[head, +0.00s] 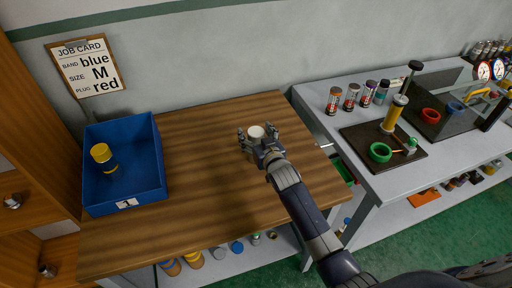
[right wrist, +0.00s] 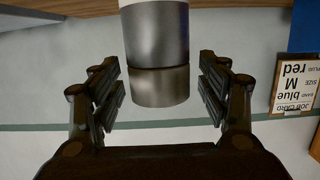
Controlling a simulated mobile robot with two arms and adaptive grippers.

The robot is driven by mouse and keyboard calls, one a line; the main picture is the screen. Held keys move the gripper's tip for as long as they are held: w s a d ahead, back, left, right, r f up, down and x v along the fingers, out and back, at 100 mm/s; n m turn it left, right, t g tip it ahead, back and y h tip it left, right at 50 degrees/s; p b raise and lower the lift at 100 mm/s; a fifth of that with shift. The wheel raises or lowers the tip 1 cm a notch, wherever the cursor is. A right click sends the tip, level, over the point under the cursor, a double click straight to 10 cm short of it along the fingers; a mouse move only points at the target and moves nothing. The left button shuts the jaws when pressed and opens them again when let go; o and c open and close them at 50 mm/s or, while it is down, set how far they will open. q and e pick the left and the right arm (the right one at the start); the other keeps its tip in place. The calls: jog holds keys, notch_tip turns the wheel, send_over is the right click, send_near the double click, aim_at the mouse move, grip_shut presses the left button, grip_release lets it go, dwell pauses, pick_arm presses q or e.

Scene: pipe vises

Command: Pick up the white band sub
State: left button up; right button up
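The white band sub (head: 256,131) stands on the wooden table; its pale round top shows between the fingers of my right gripper (head: 259,138). In the right wrist view, the sub (right wrist: 157,45) is a grey metal cylinder with a pale part at the picture's top edge. The fingers of my right gripper (right wrist: 160,95) are spread on both sides of it, with a visible gap on each side. The lower part of the sub is hidden by the gripper in the head view. My left gripper is not in view.
A blue bin (head: 93,193) with a yellow-topped piece (head: 102,157) stands at the table's left. The wooden table (head: 200,150) is clear between bin and gripper. A grey bench (head: 345,130) with vises and several small cans stands right. A job card (head: 86,68) hangs on the wall.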

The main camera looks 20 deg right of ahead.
grip_shut()
jog(key=shift+r, duration=0.1)
